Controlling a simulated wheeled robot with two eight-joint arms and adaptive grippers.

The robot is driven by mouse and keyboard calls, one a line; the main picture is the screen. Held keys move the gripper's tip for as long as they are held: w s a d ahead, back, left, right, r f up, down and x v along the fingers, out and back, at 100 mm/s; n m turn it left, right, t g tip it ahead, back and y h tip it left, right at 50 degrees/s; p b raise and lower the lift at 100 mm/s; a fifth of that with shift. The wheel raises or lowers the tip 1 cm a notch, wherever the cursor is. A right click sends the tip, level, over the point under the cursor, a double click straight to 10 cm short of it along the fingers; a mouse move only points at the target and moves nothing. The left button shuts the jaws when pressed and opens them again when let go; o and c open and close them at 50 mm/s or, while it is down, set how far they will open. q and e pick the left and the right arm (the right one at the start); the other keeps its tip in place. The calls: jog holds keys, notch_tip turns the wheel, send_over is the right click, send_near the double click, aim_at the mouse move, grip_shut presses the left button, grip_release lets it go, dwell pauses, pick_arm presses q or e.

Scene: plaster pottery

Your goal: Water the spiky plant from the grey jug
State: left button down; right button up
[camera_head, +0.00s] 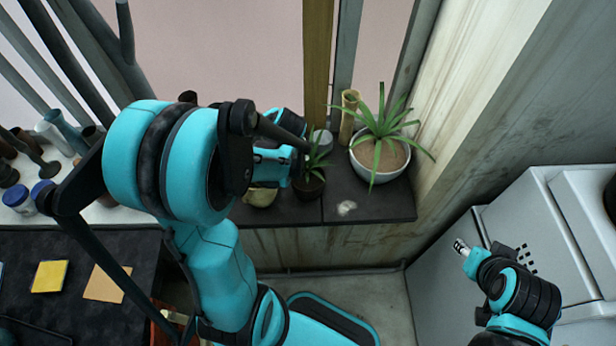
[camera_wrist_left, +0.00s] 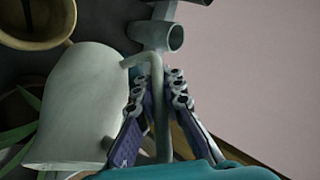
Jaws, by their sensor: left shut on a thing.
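The grey jug (camera_wrist_left: 80,105) fills the left of the left wrist view, its handle (camera_wrist_left: 156,75) between the fingers of my left gripper (camera_wrist_left: 160,100), which is shut on it. In the head view a small grey part of the jug (camera_head: 321,139) shows beyond my left gripper (camera_head: 303,155); the arm hides the rest. The spiky plant (camera_head: 383,130) stands in a round white pot (camera_head: 372,178) on the dark ledge, to the right of the jug. I cannot tell how far the jug is tilted. My right gripper (camera_head: 462,247) is away at the lower right; its jaws are too small to read.
A smaller plant in a dark pot (camera_head: 309,187) stands close below my left gripper. A tan upright vessel (camera_head: 348,115) stands behind, left of the white pot. A wall (camera_head: 460,110) closes the right side. The ledge front (camera_head: 390,208) is mostly bare.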

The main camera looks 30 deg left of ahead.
pick_arm(q)
jog(key=shift+a, duration=0.1)
dwell(0.3)
jog(key=a+f+n+h+b, duration=0.1)
jog(key=a+f+h, duration=0.3)
jog(key=h, duration=0.4)
jog(key=shift+a+f+n+g+h+b, duration=0.3)
jog(key=shift+f+n+h+b, duration=0.1)
jog(key=shift+n, duration=0.1)
jog(key=shift+r, duration=0.1)
dwell(2.5)
notch_tip(320, 180, up, 7)
jog(key=p, duration=0.5)
jog(key=shift+d, duration=0.15)
